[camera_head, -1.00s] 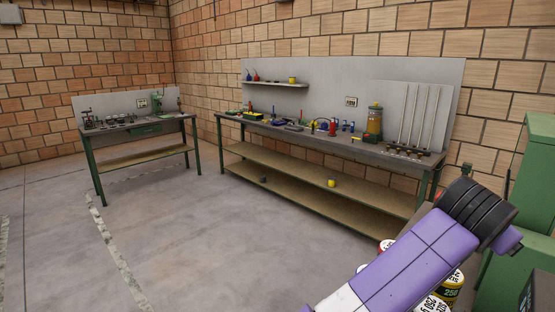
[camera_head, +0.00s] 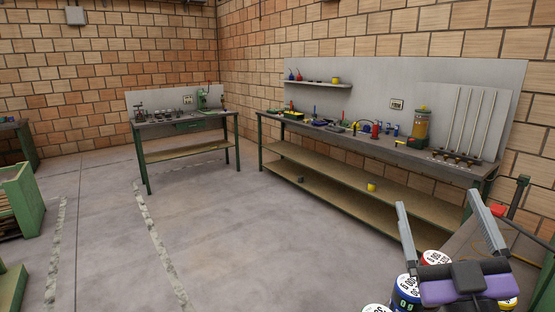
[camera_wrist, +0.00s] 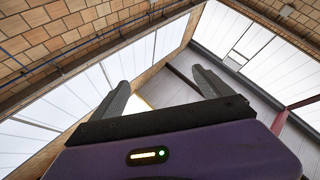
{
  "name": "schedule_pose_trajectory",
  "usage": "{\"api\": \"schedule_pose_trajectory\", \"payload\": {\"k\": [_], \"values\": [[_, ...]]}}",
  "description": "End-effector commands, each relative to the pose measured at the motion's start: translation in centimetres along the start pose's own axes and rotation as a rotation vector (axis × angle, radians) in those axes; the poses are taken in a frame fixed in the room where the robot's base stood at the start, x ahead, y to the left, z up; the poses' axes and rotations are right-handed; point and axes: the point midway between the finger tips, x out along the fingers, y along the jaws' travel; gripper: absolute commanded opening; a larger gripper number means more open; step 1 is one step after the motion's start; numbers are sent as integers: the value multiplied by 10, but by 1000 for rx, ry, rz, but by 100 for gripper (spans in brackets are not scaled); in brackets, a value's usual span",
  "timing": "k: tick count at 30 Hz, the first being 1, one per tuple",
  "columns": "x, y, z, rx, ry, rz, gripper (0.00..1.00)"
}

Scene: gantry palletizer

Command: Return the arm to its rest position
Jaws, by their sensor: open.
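My gripper (camera_head: 443,232) is at the lower right of the head view. Its two grey fingers point up and stand wide apart, with nothing between them. In the wrist view my gripper (camera_wrist: 163,88) also shows its spread, empty fingers, aimed up toward the bright roof panels and the top of the brick wall. The purple wrist body is below the fingers. The rest of my arm is out of the head view.
Several cans (camera_head: 406,291) with white lids stand close behind and beside my gripper. A long workbench (camera_head: 375,147) with tools runs along the brick wall; a smaller bench (camera_head: 180,124) stands left of it. The floor (camera_head: 240,220) before them is clear.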

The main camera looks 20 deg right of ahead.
Motion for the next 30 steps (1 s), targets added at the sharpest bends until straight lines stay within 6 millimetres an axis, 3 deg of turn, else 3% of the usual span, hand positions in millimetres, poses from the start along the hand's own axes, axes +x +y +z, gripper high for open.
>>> {"api": "schedule_pose_trajectory", "payload": {"k": [1,6,12,24,30], "values": [[-19,-15,7,8,-7,-59,89],[-82,-55,20,74,-35,-218,89],[-164,-84,33,180,-124,-357,89],[-335,-97,48,386,-487,-482,89],[-404,-92,50,413,-681,-497,89]]}}
